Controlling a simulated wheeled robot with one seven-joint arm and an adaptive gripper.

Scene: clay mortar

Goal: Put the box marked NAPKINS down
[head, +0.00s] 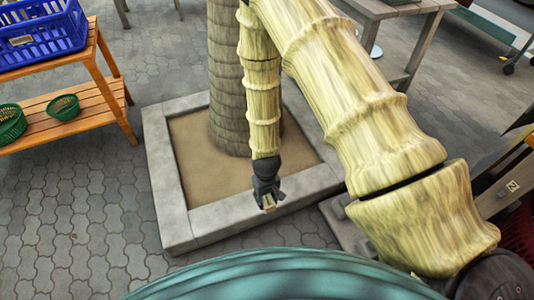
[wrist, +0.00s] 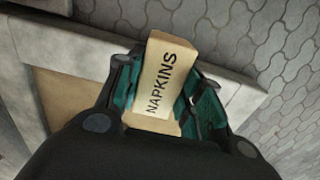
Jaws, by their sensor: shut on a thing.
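My gripper (head: 268,196) hangs at the end of my arm in the middle of the head view, pointing down over the front edge of a stone planter. It is shut on the box marked NAPKINS (wrist: 163,79), a small tan box with black lettering. In the wrist view the box sits between the two fingers (wrist: 158,88), its label facing the camera. In the head view only a small end of the box (head: 268,203) shows below the fingers. The gap between the box and the planter edge is hard to tell.
The square planter has a pale stone rim (head: 165,190), sandy fill (head: 190,150) and a trunk (head: 225,90). A slatted wooden shelf (head: 75,118) at left holds a blue crate (head: 40,35) and green baskets (head: 63,107). A grey table (head: 400,10) stands at upper right. Paving (head: 70,230) at left is clear.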

